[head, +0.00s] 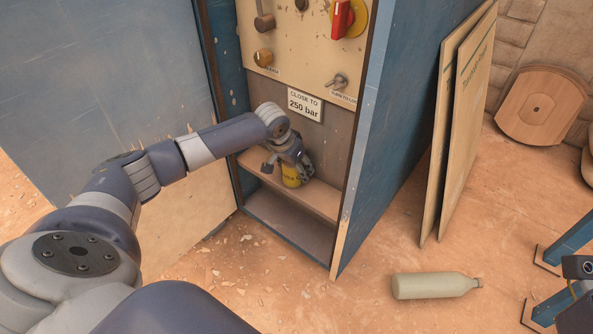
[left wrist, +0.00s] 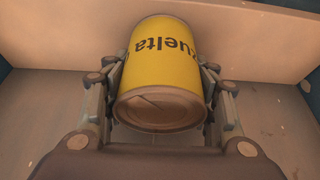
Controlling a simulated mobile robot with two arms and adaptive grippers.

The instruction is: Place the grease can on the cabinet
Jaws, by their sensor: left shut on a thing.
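The yellow grease can (head: 291,177) is inside the open blue cabinet (head: 385,120), at the shelf (head: 320,197) under the control panel. My left gripper (head: 290,163) is shut on it, reaching in from the left. In the left wrist view the yellow can (left wrist: 163,62) with dark lettering sits between the two fingers of my left gripper (left wrist: 160,95). Its round brownish end faces the camera. The fingers hide its sides. I cannot tell whether the can rests on the shelf or hangs just above it.
The panel (head: 310,45) has a red switch and several knobs; a "250 bar" sign (head: 305,104) hangs below. The cabinet door (head: 110,80) stands open at left. Boards (head: 460,120) lean on the cabinet's right side. A pale bottle (head: 435,286) lies on the debris-strewn floor.

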